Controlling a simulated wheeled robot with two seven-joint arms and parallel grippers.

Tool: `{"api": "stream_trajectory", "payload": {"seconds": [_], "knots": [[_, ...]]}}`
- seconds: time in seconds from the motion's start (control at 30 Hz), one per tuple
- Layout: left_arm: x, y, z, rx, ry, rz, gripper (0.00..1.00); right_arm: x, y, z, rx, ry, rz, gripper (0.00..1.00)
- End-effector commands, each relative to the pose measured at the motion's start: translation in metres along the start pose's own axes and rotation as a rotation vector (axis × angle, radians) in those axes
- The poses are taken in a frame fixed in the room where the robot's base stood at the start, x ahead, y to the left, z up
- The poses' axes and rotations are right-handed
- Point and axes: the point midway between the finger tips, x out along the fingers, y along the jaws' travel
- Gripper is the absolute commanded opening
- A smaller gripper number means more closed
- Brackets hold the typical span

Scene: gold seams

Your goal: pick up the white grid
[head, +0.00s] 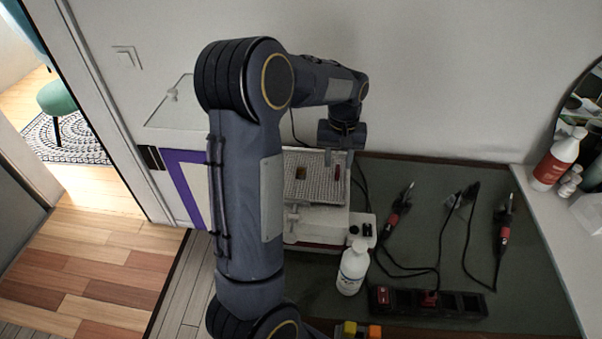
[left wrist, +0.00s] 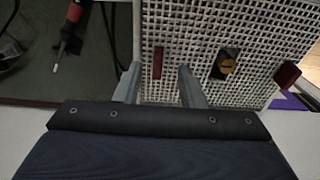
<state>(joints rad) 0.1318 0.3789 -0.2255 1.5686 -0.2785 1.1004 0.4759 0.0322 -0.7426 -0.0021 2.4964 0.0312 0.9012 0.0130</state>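The white grid (head: 318,187) lies on top of a pale box-like unit against the wall in the head view. In the left wrist view the grid (left wrist: 195,25) fills the upper right, with a small red piece (left wrist: 158,62), a dark piece with a gold round spot (left wrist: 226,65) and another dark red piece (left wrist: 287,74) on it. My left gripper (head: 338,156) is over the grid's far right part. In the left wrist view its two fingers (left wrist: 158,78) stand apart with nothing gripped, the left finger by the grid's edge. Whether they touch the grid is unclear. My right gripper is not seen.
A white bottle (head: 353,267) stands in front of the unit. A power strip (head: 428,301) and red-handled tools with cables (head: 398,212) lie on the dark green mat (head: 440,170). A purple-edged panel (head: 186,190) is left of the unit.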

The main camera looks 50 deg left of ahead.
Motion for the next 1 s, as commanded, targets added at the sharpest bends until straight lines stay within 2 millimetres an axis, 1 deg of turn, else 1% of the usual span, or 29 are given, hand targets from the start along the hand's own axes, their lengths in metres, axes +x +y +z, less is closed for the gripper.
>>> {"api": "stream_trajectory", "payload": {"seconds": [0.03, 0.1, 0.2, 0.3, 0.5, 0.77, 0.8, 1.0], "knots": [[0.008, 0.001, 0.001, 0.001, -0.005, -0.003, 0.36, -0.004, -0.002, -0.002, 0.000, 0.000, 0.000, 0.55], [0.019, 0.002, 0.002, 0.001, -0.005, -0.002, 0.36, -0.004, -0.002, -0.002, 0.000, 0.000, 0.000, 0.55], [0.030, 0.002, 0.001, 0.001, -0.002, -0.001, 0.36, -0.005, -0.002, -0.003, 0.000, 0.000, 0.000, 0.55], [0.035, 0.002, 0.001, 0.001, -0.001, 0.000, 0.36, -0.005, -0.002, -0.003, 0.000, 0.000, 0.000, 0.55], [0.035, 0.003, 0.001, 0.001, 0.000, 0.001, 0.36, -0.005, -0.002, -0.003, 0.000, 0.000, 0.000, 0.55], [0.035, 0.003, 0.001, 0.001, 0.000, 0.001, 0.02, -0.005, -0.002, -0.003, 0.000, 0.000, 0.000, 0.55], [0.035, 0.003, 0.001, 0.001, 0.000, 0.001, 0.00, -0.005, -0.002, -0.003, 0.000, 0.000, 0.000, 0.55], [0.034, 0.003, 0.001, 0.002, 0.001, 0.001, 0.00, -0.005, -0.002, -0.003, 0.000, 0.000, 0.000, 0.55]]}}
